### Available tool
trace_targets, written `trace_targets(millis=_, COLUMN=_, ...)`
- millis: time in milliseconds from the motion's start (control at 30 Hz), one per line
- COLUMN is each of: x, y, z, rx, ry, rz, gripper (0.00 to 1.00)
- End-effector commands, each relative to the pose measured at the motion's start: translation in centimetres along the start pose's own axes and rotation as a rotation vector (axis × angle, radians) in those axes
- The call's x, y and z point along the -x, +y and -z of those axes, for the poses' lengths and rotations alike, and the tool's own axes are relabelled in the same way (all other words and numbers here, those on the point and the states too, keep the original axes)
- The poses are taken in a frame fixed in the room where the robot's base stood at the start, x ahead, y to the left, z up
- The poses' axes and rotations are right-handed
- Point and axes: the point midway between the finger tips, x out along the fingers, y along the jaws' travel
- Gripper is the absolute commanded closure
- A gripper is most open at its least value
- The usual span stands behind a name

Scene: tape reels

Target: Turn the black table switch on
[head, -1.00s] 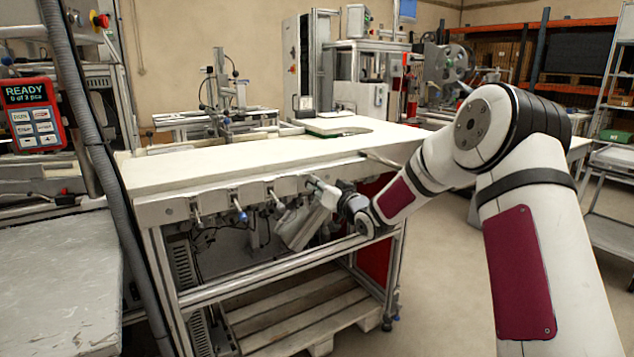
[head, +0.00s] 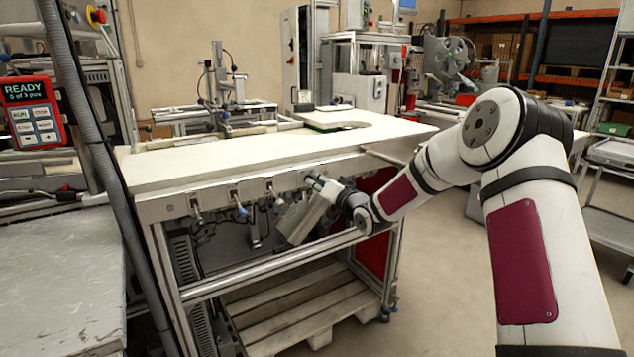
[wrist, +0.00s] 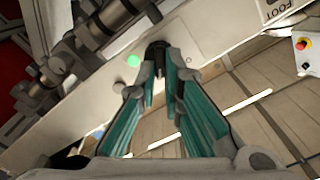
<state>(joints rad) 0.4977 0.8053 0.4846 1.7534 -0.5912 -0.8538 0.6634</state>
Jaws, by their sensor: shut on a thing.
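The black table switch (wrist: 157,50) sticks out from the pale front rail of the workbench in the wrist view. My gripper (wrist: 160,72) has its teal-lined fingers on either side of this switch and is shut on it. The fingertips hide part of the switch, and I cannot tell its on or off position. In the head view my gripper (head: 316,182) is at the bench's front rail, right of the other switches; the black switch is too small to make out clearly there.
Other toggle switches (head: 238,205) line the rail to the left. The workbench (head: 200,170) has a mostly clear white top. In the wrist view a green light (wrist: 133,61) sits beside the black switch, and a red knob on yellow (wrist: 303,43) is at right. A pallet (head: 300,310) lies beneath.

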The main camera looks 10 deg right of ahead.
Motion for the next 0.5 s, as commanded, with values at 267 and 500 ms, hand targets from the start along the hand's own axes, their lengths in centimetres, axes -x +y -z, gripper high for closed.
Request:
trace_targets(millis=267, x=-0.05, y=-0.05, z=0.02, rx=0.001, ry=0.001, rz=0.001, gripper=0.58)
trace_targets(millis=500, x=-0.02, y=-0.03, z=0.01, rx=0.001, ry=0.0, rz=0.0, gripper=0.58)
